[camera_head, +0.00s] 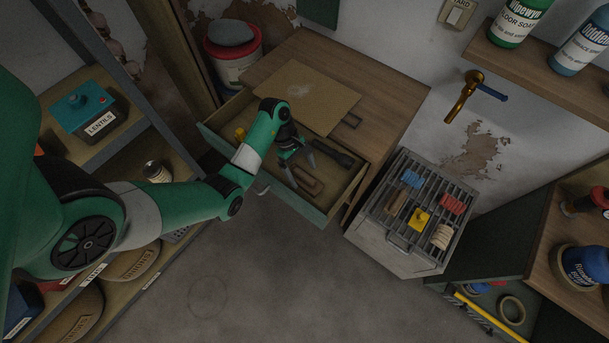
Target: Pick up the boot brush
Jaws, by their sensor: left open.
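My left gripper (299,168) reaches over the open drawer (335,195) of the wooden cabinet, its fingers apart and pointing down. A brown oblong thing (308,183) lies in the drawer just below the fingertips; I cannot tell whether it is a brush. A dark torch-like thing (335,153) lies beside it. I cannot tell for sure which is the boot brush. My right gripper is not in view.
A board (305,97) lies on the cabinet top (385,85). The rack also holds a yellow thing (419,220) and a pale ribbed thing (442,236). Shelves stand at left and right. A brass tap (461,102) juts from the wall. The floor (240,270) is clear in front.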

